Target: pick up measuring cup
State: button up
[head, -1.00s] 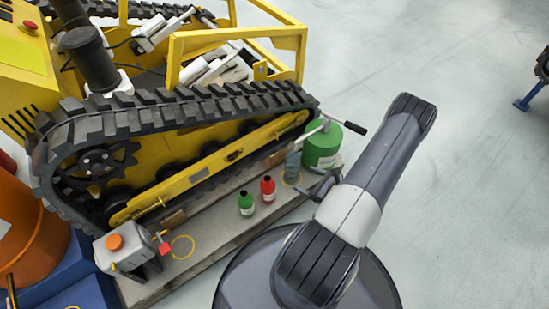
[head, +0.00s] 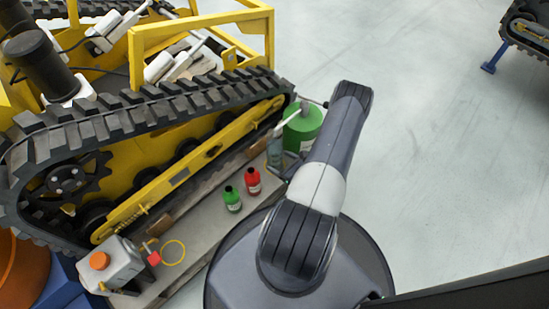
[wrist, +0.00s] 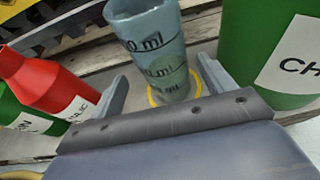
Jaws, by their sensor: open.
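The measuring cup (wrist: 150,45) is a translucent grey-green cup with dark "ml" markings. In the wrist view it stands upright inside a yellow ring (wrist: 152,98) on a grey board, in front of my gripper (wrist: 160,85). My gripper is open, with one finger to each side of the cup's lower part; I cannot tell whether either touches it. In the head view the cup (head: 275,150) shows beside the green canister, and my gripper (head: 283,160) is close to it, partly hidden by my arm.
A green canister (head: 303,127) stands close at the cup's right. A red bottle (head: 253,182) and a green bottle (head: 233,200) stand to its left. The tracked carrier (head: 150,135) rises behind the board (head: 205,235). Open floor (head: 440,160) lies to the right.

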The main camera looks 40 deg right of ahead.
aim_at(280, 159)
jog(key=b+x, duration=0.1)
jog(key=x, duration=0.3)
jog(key=shift+w+d, duration=0.2)
jog(key=shift+w, duration=0.05)
jog(key=c, duration=1.3)
jog(key=shift+o, duration=0.2)
jog(key=shift+r, duration=0.2)
